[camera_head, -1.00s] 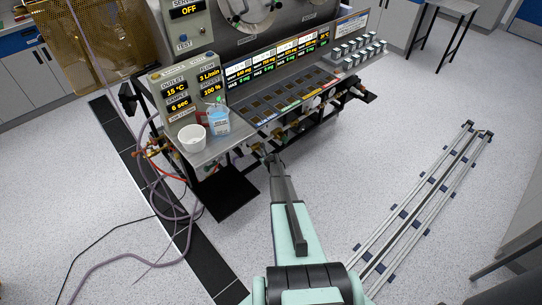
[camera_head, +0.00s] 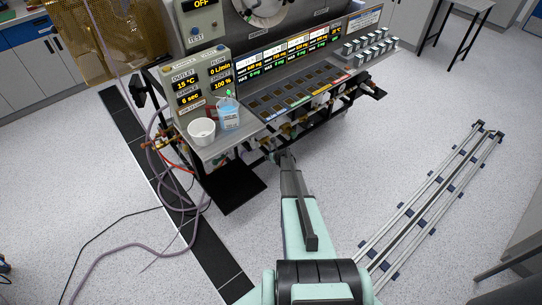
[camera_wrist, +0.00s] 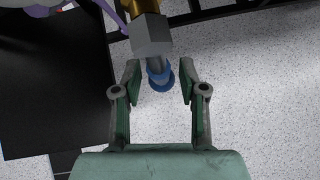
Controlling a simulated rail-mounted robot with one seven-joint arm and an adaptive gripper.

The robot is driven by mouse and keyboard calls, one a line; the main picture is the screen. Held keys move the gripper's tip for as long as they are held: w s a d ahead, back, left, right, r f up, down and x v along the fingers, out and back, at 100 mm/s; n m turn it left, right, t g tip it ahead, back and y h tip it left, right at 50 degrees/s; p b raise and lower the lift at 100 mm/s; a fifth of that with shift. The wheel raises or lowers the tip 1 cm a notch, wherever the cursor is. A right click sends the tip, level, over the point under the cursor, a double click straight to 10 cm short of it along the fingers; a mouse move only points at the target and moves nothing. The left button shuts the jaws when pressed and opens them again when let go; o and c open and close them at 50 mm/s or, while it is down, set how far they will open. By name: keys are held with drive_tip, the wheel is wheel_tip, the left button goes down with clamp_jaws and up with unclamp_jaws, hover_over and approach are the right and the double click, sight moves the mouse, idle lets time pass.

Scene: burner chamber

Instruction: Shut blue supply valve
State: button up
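The blue supply valve (camera_wrist: 161,78) shows in the wrist view as a blue round handle on a grey stem below a grey block (camera_wrist: 150,36). My gripper (camera_wrist: 160,76) is open, with one finger on each side of the blue handle. A gap shows between the handle and each finger, wider on the left. In the head view my gripper (camera_head: 283,157) reaches under the front of the bench, and the blue handle cannot be made out there. The flow display (camera_head: 219,69) reads 0 L/min.
A white cup (camera_head: 201,132) and a container of blue liquid (camera_head: 229,116) stand on the bench's left shelf. Pipes and frame bars run under the bench (camera_head: 322,110). Hoses (camera_head: 160,246) lie on the floor at left. Floor rails (camera_head: 430,205) are at right.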

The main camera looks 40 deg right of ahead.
drive_tip(key=shift+w+r, duration=0.1)
drive_tip(key=shift+r, duration=0.05)
drive_tip(key=shift+s+r, duration=0.25)
drive_tip(key=shift+r, duration=0.05)
drive_tip(key=v, duration=1.1)
drive_tip(key=shift+s, duration=0.2)
drive_tip(key=shift+f, duration=0.1)
